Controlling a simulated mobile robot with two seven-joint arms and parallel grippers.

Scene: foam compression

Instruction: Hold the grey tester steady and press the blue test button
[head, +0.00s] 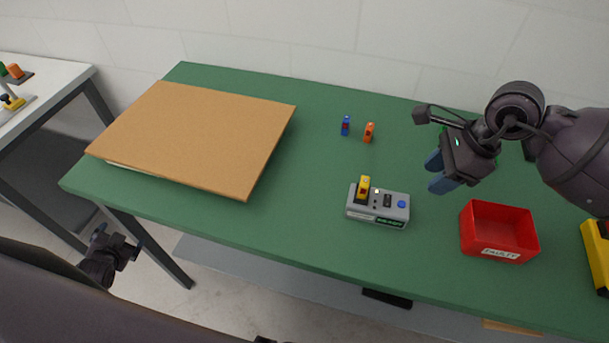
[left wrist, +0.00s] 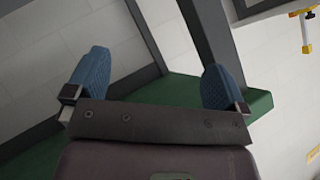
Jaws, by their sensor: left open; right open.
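The grey tester (head: 377,209) sits on the green table near its front edge, right of the middle. Its round blue test button (head: 401,204) is at the right end of its top. A yellow piece (head: 363,186) stands upright at the tester's left end. A green label with dark lettering is on its front. My right gripper (head: 437,172) is open and empty, above the table to the upper right of the tester. My left gripper (head: 117,237) is open and empty, low at the left beyond the table's front edge. Its spread blue fingers show in the left wrist view (left wrist: 156,82).
A brown board (head: 197,134) covers the left of the green table (head: 314,217). Small blue (head: 345,126) and orange (head: 369,132) pieces stand behind the tester. A red bin (head: 499,230) labelled FAULTY and a yellow bin (head: 595,256) are at the right.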

